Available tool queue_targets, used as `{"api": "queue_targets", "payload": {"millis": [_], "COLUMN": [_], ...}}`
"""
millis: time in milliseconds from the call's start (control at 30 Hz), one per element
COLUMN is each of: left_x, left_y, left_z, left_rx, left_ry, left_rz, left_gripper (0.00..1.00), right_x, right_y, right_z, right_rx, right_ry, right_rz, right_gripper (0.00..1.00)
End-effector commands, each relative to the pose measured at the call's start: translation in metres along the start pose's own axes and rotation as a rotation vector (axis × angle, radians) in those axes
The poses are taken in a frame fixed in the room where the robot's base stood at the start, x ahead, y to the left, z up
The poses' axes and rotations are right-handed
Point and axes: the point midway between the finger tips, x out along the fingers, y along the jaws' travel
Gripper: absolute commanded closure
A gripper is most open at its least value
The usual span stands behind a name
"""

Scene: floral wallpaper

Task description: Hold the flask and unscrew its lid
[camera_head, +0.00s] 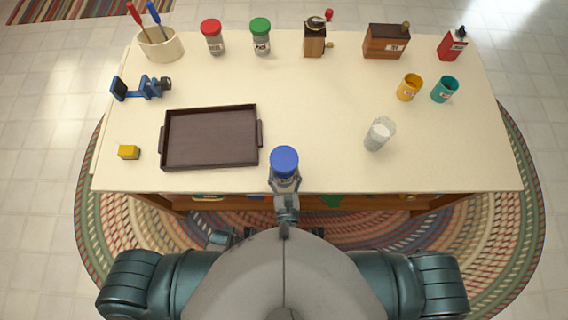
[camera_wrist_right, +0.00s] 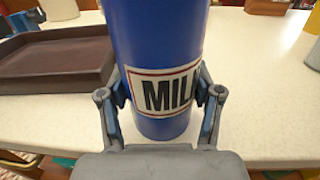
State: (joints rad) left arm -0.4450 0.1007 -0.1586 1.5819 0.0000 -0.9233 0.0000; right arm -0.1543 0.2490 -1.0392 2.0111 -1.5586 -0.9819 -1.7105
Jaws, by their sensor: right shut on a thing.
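The flask stands upright at the front edge of the table, its round blue lid (camera_head: 284,160) on top in the head view. In the right wrist view its blue body (camera_wrist_right: 155,40) with a white "MILK" label fills the middle, and its lid is out of frame. My right gripper (camera_head: 285,187) is shut around the lower part of the flask, with one finger on each side of the label, also seen in the right wrist view (camera_wrist_right: 165,105). My left gripper (camera_head: 222,239) seems to be low in front of the table, partly hidden; its fingers are unclear.
A dark brown tray (camera_head: 211,110) lies just left of the flask. A glass (camera_head: 378,134) stands to the right. The table (camera_head: 330,100) is clear behind the flask.

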Motion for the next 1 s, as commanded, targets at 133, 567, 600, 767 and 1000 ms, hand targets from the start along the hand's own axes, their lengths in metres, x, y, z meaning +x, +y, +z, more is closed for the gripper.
{"api": "queue_targets", "payload": {"millis": [133, 567, 600, 767, 1000], "left_x": [0.000, 0.000, 0.000, 0.000, 0.000], "left_y": [0.000, 0.000, 0.000, 0.000, 0.000], "left_z": [0.000, 0.000, 0.000, 0.000, 0.000], "left_rx": [0.000, 0.000, 0.000, 0.000, 0.000], "left_ry": [0.000, 0.000, 0.000, 0.000, 0.000], "left_rz": [0.000, 0.000, 0.000, 0.000, 0.000], "left_gripper": [0.60, 0.60, 0.60, 0.60, 0.60], "right_x": [0.000, 0.001, 0.004, 0.022, 0.065], "right_y": [0.000, -0.001, -0.002, -0.014, -0.036], "right_z": [-0.001, 0.000, 0.001, 0.018, 0.049], "right_rx": [-0.001, -0.002, -0.002, -0.004, -0.013], "right_ry": [0.002, 0.002, 0.001, -0.007, -0.011], "right_rz": [0.000, 0.008, 0.019, 0.133, 0.391], "right_gripper": [0.46, 0.98, 0.98, 0.98, 0.98]}}
